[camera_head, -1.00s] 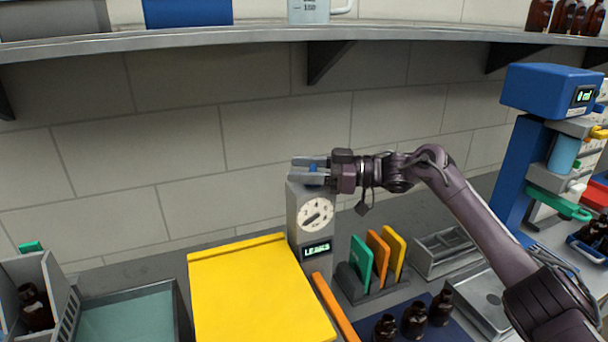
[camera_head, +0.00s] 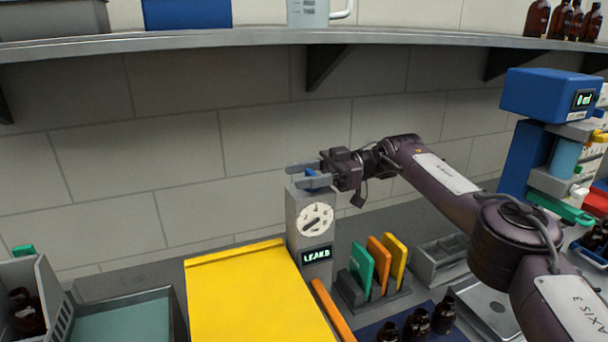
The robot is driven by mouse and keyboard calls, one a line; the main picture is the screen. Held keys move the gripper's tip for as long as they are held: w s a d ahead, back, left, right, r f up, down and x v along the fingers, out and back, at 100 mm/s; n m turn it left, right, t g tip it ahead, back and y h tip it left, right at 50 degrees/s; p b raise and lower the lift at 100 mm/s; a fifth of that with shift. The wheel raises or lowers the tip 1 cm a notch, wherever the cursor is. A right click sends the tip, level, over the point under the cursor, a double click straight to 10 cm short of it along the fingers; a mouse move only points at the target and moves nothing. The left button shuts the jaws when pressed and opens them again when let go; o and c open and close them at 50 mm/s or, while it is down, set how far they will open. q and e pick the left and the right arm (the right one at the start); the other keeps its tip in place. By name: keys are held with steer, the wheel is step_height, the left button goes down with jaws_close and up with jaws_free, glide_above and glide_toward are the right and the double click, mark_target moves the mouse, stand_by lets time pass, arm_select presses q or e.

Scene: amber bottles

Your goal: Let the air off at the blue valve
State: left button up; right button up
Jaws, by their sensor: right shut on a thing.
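The gripper partly hides the valve. My left gripper is not in view.
A yellow panel (camera_head: 250,300) lies left of the post, with an orange bar (camera_head: 330,308) at its right. A rack of coloured plates (camera_head: 378,262) and several amber bottles (camera_head: 418,324) stand to the right. A shelf (camera_head: 200,41) runs above.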

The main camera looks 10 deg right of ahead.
steer(key=shift+r+n+g, duration=0.15)
steer(key=shift+n+g, duration=0.15)
steer(key=shift+g, duration=0.2)
steer(key=o, duration=1)
